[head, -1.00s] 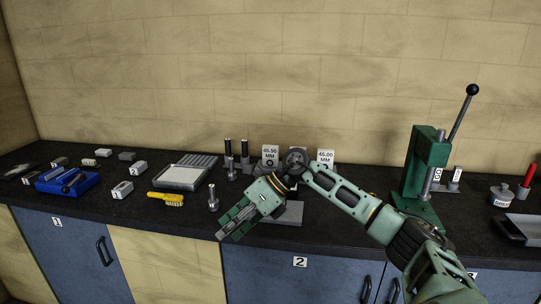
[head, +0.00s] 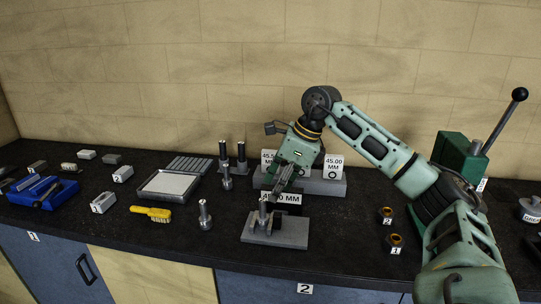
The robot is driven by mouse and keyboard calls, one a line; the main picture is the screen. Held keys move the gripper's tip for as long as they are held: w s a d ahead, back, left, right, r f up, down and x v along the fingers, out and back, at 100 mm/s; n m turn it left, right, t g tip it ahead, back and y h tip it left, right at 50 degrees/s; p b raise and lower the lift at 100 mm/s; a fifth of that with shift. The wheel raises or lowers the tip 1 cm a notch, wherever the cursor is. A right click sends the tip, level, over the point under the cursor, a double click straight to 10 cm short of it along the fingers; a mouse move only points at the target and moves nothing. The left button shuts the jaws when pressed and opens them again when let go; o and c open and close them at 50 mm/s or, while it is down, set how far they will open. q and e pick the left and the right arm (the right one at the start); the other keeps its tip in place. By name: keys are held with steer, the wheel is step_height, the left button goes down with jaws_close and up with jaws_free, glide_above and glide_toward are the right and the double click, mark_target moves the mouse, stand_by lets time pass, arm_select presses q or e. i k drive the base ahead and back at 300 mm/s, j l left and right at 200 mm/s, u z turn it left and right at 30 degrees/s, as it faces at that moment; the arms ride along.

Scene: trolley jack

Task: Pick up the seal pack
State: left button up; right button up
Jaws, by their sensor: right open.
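White packs marked in MM stand at the middle of the bench. One reading 45.00 MM (head: 333,166) with a dark ring mark is upright on a grey stand. Another (head: 268,157) is upright to its left, partly hidden by my right gripper. A third white MM label (head: 288,198) shows lower, in front of the stand and partly covered. No pack is named as the seal pack, so I cannot tell which it is. My right gripper (head: 275,190) points down, open and empty, over the lower label; contact cannot be told. My left gripper is not in view.
A grey block with a pin (head: 285,232) sits just in front of the gripper. Two numbered nuts (head: 394,243) and a green press (head: 460,155) are right.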

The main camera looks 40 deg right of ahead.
mark_target(267, 156)
steer(key=i+l, duration=0.55)
steer(key=l, duration=0.15)
steer(key=i+l, duration=0.5)
steer(key=l, duration=0.15)
